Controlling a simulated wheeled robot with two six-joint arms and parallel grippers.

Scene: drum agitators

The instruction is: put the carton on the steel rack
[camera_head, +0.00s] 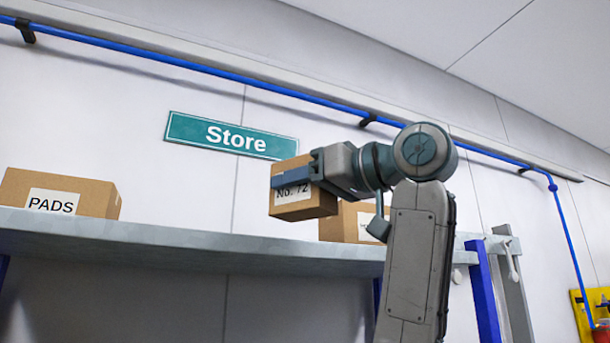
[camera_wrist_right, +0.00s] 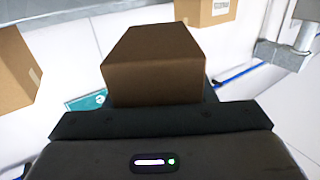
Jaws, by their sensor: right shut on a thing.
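The carton (camera_head: 301,207) is a brown box with a white label reading "No. 72". My right gripper (camera_head: 296,180) is shut on it, and the carton also shows in the right wrist view (camera_wrist_right: 155,62). In the head view the carton appears just above the front edge of the steel rack's shelf (camera_head: 200,249); I cannot tell whether it touches the shelf. The gripper hides part of the label. My left gripper is not in view.
A box labelled "PADS" (camera_head: 62,194) stands on the shelf at the left. Another brown box (camera_head: 345,222) stands on it, partly hidden behind my right arm. The shelf between them looks clear. A green "Store" sign (camera_head: 231,135) hangs on the wall behind.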

